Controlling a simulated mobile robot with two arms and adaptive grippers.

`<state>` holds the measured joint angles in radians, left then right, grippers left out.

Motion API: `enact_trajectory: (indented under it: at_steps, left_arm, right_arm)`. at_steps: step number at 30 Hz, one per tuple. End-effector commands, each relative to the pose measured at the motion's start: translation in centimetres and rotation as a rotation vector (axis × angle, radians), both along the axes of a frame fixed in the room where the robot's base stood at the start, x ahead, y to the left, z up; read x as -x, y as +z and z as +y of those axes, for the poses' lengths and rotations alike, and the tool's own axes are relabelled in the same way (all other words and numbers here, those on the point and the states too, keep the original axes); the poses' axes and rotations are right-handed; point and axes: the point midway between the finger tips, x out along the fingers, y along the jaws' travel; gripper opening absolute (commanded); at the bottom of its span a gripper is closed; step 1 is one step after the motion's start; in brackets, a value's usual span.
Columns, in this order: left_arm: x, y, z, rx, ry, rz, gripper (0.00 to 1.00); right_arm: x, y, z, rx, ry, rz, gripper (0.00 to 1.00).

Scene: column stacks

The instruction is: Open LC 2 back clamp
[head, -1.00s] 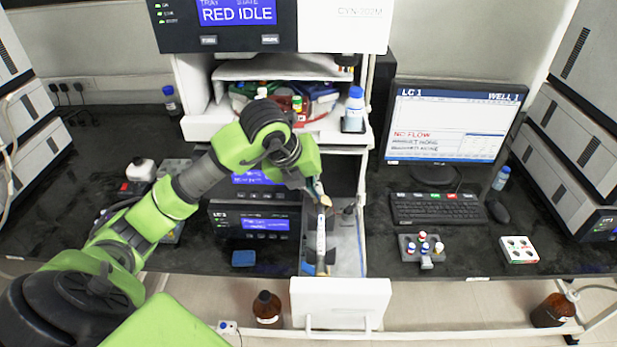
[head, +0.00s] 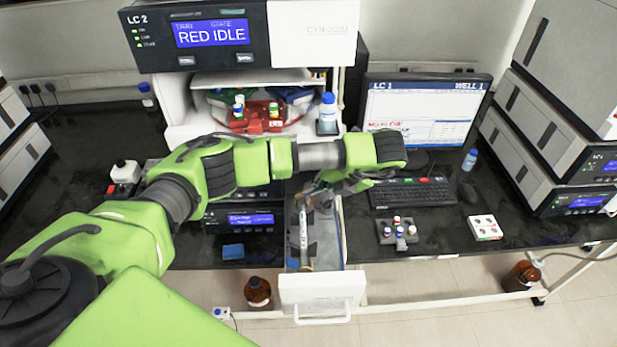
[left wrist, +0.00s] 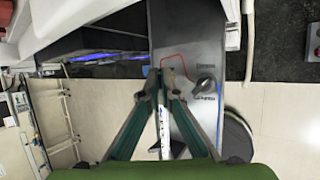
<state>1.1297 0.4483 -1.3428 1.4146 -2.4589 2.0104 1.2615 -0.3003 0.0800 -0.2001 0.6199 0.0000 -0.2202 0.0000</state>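In the left wrist view, the left gripper's (left wrist: 161,84) fingertips are close together, and the column (left wrist: 163,128) shows between the fingers. I see nothing clearly held. My right gripper is not in view.
A keyboard (head: 412,193) and monitor (head: 425,110) stand to the right. A vial rack (head: 397,233) and a white tray (head: 484,228) sit on the bench.

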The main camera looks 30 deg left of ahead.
Motion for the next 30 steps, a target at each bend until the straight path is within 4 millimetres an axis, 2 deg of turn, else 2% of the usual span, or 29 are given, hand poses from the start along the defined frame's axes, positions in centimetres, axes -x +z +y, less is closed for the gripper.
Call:
enact_trajectory:
  at_steps: [3,12,30]
  left_arm:
    - [-0.3,0.1,-0.4,-0.066,-0.001,0.039,0.0]
    - [-0.5,-0.7,-0.8,-0.17,-0.001,0.107,0.0]
    - [-0.5,-1.1,-1.0,-0.201,-0.001,0.131,0.0]
  right_arm:
    - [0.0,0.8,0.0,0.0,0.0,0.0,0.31]
    - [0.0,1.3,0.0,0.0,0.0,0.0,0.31]
    - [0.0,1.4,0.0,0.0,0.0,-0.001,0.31]
